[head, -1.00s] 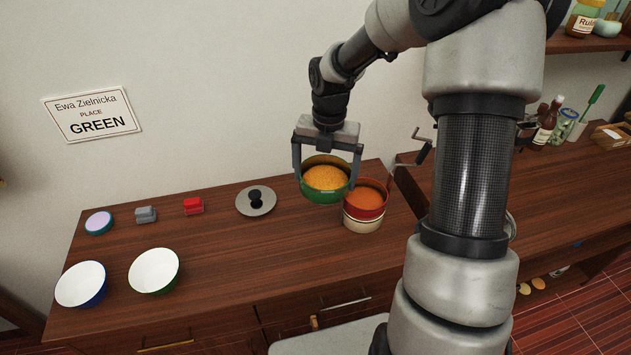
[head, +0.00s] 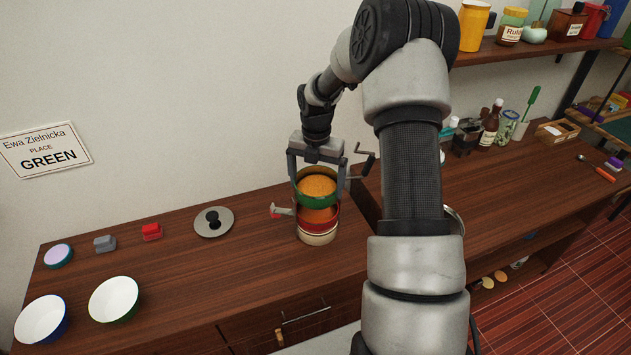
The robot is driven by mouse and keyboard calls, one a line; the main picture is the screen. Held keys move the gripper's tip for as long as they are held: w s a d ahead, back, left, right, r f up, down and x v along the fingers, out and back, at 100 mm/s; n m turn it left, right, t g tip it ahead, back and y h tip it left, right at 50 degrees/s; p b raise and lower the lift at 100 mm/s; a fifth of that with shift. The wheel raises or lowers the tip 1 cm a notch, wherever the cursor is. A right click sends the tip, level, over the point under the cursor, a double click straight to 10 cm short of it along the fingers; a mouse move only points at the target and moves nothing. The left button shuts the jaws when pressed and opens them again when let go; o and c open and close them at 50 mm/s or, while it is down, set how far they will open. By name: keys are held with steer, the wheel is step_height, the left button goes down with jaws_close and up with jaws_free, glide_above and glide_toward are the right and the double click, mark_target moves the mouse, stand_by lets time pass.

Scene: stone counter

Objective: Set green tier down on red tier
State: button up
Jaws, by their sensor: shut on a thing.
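My gripper (head: 317,177) is shut on the green tier (head: 319,202), a round green bowl with orange-yellow food in it. It holds the green tier upright, right above the red tier (head: 324,221). The red tier contains orange-red food and sits on a cream tier (head: 318,238) on the counter. A strip of the red tier's food shows below the green rim, so the two look slightly apart, though I cannot tell whether their far sides touch.
A grey lid with a black knob (head: 213,221) lies left of the stack. A red block (head: 152,232), a grey block (head: 105,243), a round tin (head: 58,256) and two white bowls (head: 115,299) (head: 42,319) are further left. A metal clamp-like piece (head: 283,210) shows beside the stack.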

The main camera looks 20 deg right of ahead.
mark_target(317, 194)
steer(key=shift+f+b, duration=1.3)
steer(key=shift+f, duration=0.9)
steer(key=shift+f, duration=0.65)
steer(key=o, duration=0.9)
steer(key=shift+o, duration=0.2)
steer(key=shift+r+p, duration=2.65)
steer(key=shift+r, duration=2.9)
